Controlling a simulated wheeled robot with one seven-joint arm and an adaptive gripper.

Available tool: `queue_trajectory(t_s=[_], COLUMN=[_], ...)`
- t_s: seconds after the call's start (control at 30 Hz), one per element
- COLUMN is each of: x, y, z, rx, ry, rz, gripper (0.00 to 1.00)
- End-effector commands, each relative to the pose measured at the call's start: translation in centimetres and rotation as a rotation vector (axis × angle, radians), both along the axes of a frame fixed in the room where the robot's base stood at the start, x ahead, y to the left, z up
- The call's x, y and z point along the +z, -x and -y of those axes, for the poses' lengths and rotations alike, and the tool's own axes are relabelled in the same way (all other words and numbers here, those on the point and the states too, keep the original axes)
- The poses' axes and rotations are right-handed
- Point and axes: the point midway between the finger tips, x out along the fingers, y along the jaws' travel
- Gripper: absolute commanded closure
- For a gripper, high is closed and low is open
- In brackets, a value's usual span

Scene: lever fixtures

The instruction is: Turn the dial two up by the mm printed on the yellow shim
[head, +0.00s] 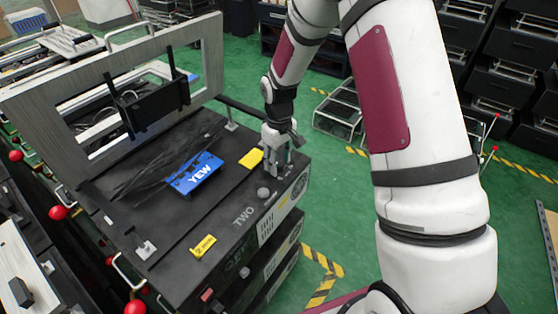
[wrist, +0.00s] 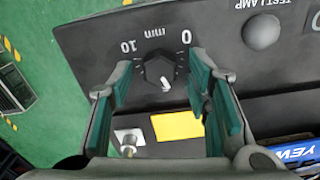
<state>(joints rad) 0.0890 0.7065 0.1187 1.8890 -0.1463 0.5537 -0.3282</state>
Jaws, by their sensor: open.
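The dial (wrist: 156,69) is a dark knob with a white pointer mark, on a black panel marked 10, mm and 0. In the wrist view its mark points toward the lower right of the picture. My gripper (wrist: 160,64) is open, with one green-padded finger on each side of the dial; contact cannot be told. In the head view my gripper (head: 276,168) is over the black unit's right end and hides the dial. A small yellow piece with dark print (head: 203,246) lies near the unit's front edge; its print is too small to read surely. The word TWO (head: 243,217) is on the unit.
A plain yellow piece (head: 251,158) lies beside my gripper, and also shows in the wrist view (wrist: 178,126). A round knob labelled test lamp (wrist: 262,32) sits beside the dial. A grey frame (head: 70,92) stands behind.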

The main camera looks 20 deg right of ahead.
Motion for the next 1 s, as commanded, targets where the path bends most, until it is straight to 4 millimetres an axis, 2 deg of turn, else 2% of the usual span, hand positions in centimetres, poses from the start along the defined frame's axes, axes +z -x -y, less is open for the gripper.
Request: queue_trajectory(t_s=[0.3,0.5,0.77,1.0], x=[-0.25,-0.23,-0.23,-0.24], y=[0.03,0.02,0.01,-0.01], z=[0.01,0.02,0.02,0.05], rx=[0.000,0.000,-0.012,-0.104], ry=[0.000,0.000,0.000,0.001], rz=[-0.001,-0.001,-0.001,0.000], gripper=[0.55,1.00,1.00,1.00])
